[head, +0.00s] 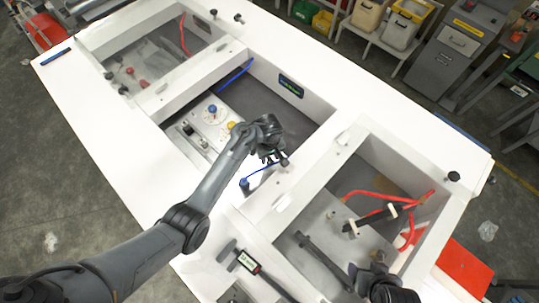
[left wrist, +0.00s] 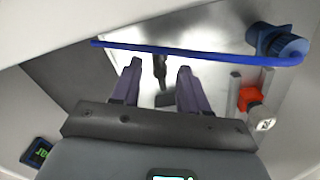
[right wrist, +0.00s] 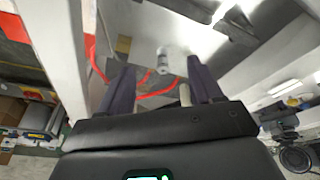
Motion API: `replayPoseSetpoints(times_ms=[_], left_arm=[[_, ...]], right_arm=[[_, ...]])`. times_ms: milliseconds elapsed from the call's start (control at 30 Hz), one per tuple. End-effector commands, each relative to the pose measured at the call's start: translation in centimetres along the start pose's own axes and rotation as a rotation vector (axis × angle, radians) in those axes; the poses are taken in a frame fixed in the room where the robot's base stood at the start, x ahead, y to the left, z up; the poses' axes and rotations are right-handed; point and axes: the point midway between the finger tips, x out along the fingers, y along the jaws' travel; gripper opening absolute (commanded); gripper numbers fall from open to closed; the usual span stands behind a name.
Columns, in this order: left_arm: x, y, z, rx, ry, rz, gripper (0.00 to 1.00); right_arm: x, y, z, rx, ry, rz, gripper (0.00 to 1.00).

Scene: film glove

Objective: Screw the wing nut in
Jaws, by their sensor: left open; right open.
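I cannot make out a wing nut for certain in any view. My left gripper (head: 274,158) is over the right end of the middle compartment, open, with nothing seen held. In the left wrist view its fingers (left wrist: 157,75) stand apart, with a small dark upright part (left wrist: 160,70) beyond them that I cannot identify. A blue fitting (left wrist: 280,45) with a blue tube (left wrist: 190,52) and a red knob (left wrist: 249,98) lie to the right. My right gripper (right wrist: 163,78) is open and appears empty; beyond its fingers is a small white cylinder (right wrist: 163,60). Its arm shows at the lower right in the head view.
The white frame (head: 95,120) has three recessed compartments with raised walls. The right one holds red tubing (head: 375,195) and a dark bar (head: 322,262). A metal plate with a blue knob (head: 212,109) lies in the middle one. A red panel (head: 463,268) is at the lower right.

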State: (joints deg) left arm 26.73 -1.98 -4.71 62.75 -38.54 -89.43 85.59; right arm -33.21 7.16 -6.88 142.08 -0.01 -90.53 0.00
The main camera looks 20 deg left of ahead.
Motion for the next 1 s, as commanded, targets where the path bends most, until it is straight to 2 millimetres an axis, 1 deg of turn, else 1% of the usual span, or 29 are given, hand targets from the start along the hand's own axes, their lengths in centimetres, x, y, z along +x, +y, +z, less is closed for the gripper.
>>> replayPoseSetpoints(times_ms=[267, 567, 833, 1000], left_arm=[[0.11, 0.00, -0.03, 0.000, 0.000, 0.000, 0.44], [0.09, 0.01, -0.01, 0.000, 0.000, 0.000, 0.00], [0.09, 0.01, -0.01, 0.010, 0.000, 0.000, 0.00], [0.09, 0.01, 0.01, 0.059, 0.000, 0.000, 0.00]], right_arm=[[-0.02, -0.08, -0.03, 0.003, 0.001, -0.003, 0.65], [-0.03, -0.19, -0.06, 0.008, 0.001, -0.006, 0.65], [-0.03, -0.19, -0.06, 0.008, 0.001, -0.006, 0.65], [-0.03, -0.17, -0.05, 0.007, 0.001, -0.005, 0.65]])
